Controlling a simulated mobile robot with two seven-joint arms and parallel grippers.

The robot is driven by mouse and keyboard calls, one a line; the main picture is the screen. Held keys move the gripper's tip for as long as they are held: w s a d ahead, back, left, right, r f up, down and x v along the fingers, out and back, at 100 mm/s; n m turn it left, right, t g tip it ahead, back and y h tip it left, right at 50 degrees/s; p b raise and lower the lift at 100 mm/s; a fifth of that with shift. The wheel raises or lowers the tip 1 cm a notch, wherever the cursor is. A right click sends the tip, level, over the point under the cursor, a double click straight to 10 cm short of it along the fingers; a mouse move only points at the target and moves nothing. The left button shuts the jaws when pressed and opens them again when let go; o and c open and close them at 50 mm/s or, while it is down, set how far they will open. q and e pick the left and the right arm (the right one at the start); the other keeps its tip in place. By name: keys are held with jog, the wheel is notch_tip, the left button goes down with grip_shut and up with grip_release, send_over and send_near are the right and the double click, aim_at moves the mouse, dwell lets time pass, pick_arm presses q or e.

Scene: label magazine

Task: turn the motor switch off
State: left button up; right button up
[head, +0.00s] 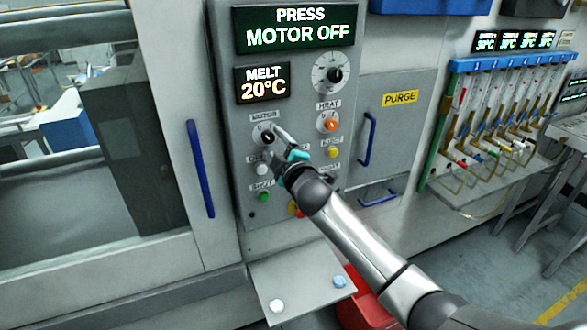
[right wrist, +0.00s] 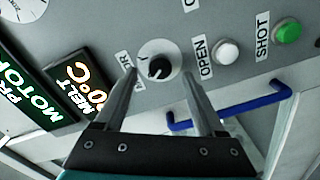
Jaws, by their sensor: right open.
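The motor switch (head: 266,136) is a black rotary knob on a pale round plate under a MOTOR label on the grey control panel. In the right wrist view the knob (right wrist: 159,68) has a white pointer mark. My right gripper (head: 273,142) is at the panel, partly covering the area below the switch. In the right wrist view its open fingers (right wrist: 159,75) stand on either side of the knob, with nothing held; contact with the panel cannot be told. The upper display (head: 295,27) reads PRESS MOTOR OFF. My left gripper is out of view.
White OPEN (head: 262,169) and green SHOT (head: 264,197) buttons sit below the switch. An orange HEAT knob (head: 331,124) and a yellow EJECT button (head: 333,152) are to its right. A blue door handle (head: 201,168) stands left; a small shelf (head: 305,282) juts out below.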

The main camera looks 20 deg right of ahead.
jog(key=s+b, duration=0.1)
jog(key=s, duration=1.1)
jog(key=shift+s+d+r, duration=0.15)
jog(key=shift+s+d, duration=0.1)
jog(key=shift+s, duration=0.05)
